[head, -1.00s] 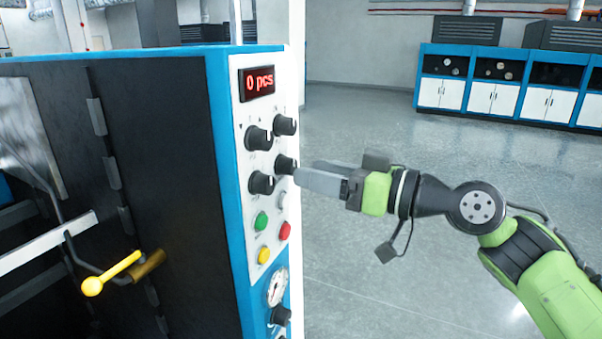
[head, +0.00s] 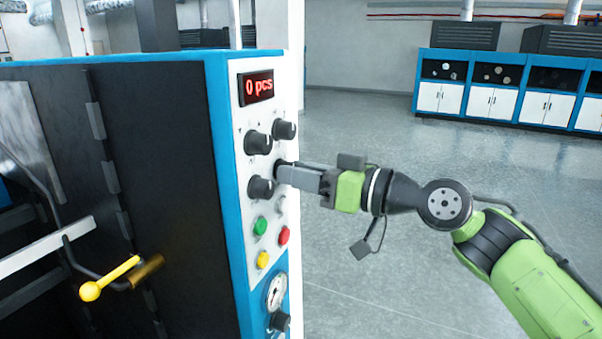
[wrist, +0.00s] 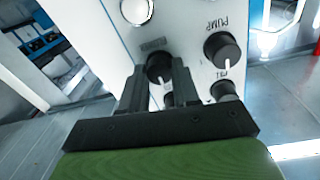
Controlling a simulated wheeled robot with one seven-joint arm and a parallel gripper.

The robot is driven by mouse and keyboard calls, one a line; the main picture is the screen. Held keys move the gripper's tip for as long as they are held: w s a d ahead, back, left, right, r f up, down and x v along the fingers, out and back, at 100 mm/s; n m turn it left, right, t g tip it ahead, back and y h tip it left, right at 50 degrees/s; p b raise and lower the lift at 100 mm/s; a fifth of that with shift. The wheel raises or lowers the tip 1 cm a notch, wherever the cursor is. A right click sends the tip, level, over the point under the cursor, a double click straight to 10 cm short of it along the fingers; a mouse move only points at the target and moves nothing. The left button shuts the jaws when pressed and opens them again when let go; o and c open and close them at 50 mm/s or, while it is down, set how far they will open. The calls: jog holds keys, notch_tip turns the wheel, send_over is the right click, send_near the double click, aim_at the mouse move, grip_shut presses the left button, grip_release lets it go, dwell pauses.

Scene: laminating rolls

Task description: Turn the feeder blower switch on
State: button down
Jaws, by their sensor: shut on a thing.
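The control panel (head: 254,215) has a white face with several round black knobs. My gripper (head: 281,173) reaches in from the right and is shut on the lower right knob of the upper group. In the wrist view my gripper's two fingers (wrist: 159,75) stand on either side of this black knob (wrist: 158,66), which has a white pointer line. The small label beside it is too blurred to read, so I cannot confirm that it is the feeder blower switch. In the head view the fingers hide most of it.
Close by are the upper right knob (head: 284,129), upper left knob (head: 258,142) and lower left knob (head: 260,187). A knob marked PUMP (wrist: 222,48) shows in the wrist view. Below are green (head: 260,225), red (head: 283,235) and yellow (head: 262,260) buttons. Floor at right is clear.

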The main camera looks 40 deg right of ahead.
jog(key=m+p, duration=0.1)
jog(key=m, duration=1)
jog(key=shift+g+p, duration=0.3)
jog(key=shift+g, duration=0.1)
jog(key=shift+m, duration=0.4)
jog(key=c, duration=0.8)
grip_release()
jog(key=p+v, duration=0.2)
jog(key=v, duration=1.3)
jog(key=shift+s+d, duration=0.3)
jog(key=shift+s, duration=0.05)
